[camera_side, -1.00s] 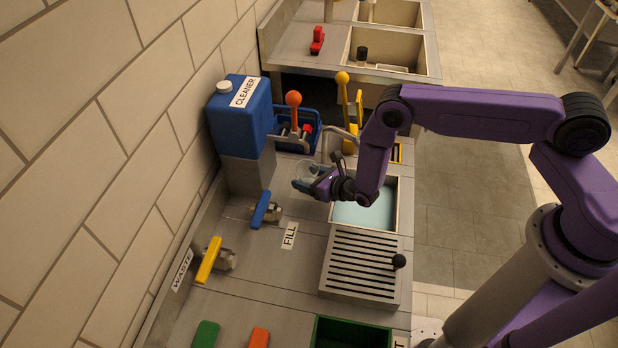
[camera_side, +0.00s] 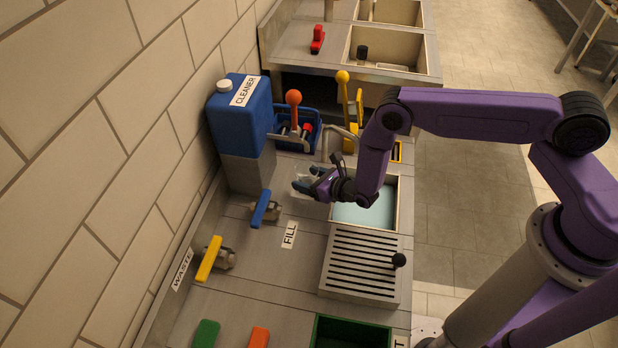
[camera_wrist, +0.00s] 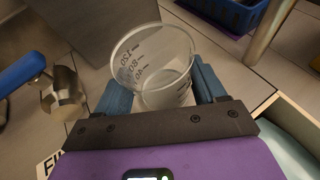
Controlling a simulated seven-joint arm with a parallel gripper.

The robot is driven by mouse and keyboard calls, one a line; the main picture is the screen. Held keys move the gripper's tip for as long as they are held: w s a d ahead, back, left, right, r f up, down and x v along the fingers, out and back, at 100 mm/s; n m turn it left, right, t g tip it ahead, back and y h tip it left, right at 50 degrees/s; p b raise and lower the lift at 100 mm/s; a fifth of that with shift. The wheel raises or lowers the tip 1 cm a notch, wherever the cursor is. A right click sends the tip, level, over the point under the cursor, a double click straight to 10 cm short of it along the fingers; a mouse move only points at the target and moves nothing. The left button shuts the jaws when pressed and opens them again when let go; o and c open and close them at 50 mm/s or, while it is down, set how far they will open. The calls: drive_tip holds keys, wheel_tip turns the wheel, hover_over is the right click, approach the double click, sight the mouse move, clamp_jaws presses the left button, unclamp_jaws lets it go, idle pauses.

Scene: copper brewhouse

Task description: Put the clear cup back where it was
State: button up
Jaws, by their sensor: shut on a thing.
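The clear cup (camera_wrist: 155,62) has dark measuring marks on its wall and sits between the two blue fingers of my gripper (camera_wrist: 160,92) in the wrist view. The fingers are shut on its sides. Its open mouth faces up in the wrist view, and it looks empty. In the side view my gripper (camera_side: 303,188) is above the counter, left of the sink basin, and the cup shows only as a small pale shape (camera_side: 305,179) by the fingers. I cannot tell whether the cup's base touches the counter.
A blue cleaner jug (camera_side: 240,115) stands on a grey block behind the gripper. A blue-handled valve (camera_side: 262,209) is to the left, above the FILL label (camera_side: 290,235). A basin with pale blue liquid (camera_side: 366,214) and a slotted drain tray (camera_side: 361,268) are to the right.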

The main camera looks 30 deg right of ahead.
drive_tip(key=shift+f, duration=0.3)
drive_tip(key=o, duration=0.8)
drive_tip(key=shift+c, duration=0.2)
drive_tip(key=o, duration=0.4)
drive_tip(key=shift+v, duration=3.55)
drive_tip(key=shift+f, duration=0.1)
